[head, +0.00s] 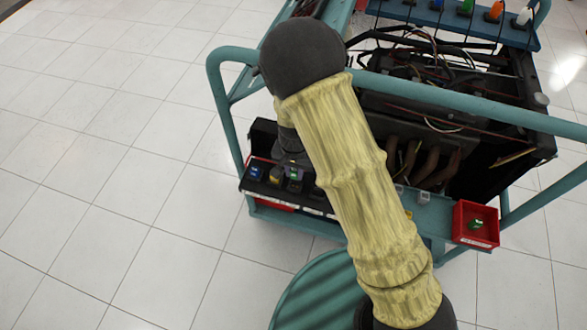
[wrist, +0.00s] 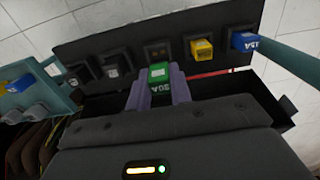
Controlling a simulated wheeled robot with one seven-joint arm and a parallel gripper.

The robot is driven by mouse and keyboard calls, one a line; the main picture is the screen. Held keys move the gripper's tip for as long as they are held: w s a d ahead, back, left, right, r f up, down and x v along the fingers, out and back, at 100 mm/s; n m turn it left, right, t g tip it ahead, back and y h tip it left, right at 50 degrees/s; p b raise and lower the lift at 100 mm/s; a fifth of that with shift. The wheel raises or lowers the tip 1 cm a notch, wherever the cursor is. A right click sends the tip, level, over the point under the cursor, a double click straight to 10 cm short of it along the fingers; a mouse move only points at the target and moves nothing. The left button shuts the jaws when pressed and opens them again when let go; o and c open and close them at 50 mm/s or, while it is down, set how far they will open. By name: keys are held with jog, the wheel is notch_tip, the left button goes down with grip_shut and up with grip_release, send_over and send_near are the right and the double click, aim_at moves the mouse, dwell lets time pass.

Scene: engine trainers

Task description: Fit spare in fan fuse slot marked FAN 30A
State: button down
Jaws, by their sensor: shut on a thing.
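In the wrist view a green fuse (wrist: 159,72), its marking apparently 30A, sits between the purple fingers of my gripper (wrist: 159,90), which is shut on it. It also shows as a small green patch in the head view (head: 294,174). The black fuse panel (wrist: 110,50) lies just beyond it. A dark slot (wrist: 157,50) with no coloured fuse in it shows right behind the held fuse. I cannot tell whether the fuse touches the panel, and no FAN label is readable.
A yellow fuse (wrist: 202,48) and a blue 15A fuse (wrist: 245,41) stand to the right on the panel. A red tray (head: 476,238) with a green piece is on the cart's right. Teal rails (head: 470,100) surround the engine.

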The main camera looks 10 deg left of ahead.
aim_at(295, 178)
jog(key=shift+d+f+b, duration=0.2)
jog(key=shift+f+b, duration=1.1)
jog(key=shift+f, duration=0.25)
jog(key=shift+a+f, duration=0.1)
jog(key=shift+f, duration=0.35)
jog(key=shift+w, duration=0.15)
jog(key=shift+s, duration=0.2)
jog(key=shift+s, duration=0.1)
jog(key=shift+w+p, duration=0.2)
jog(key=shift+p, duration=0.35)
jog(key=shift+s+f, duration=0.1)
jog(key=shift+f, duration=0.5)
dwell(1.1)
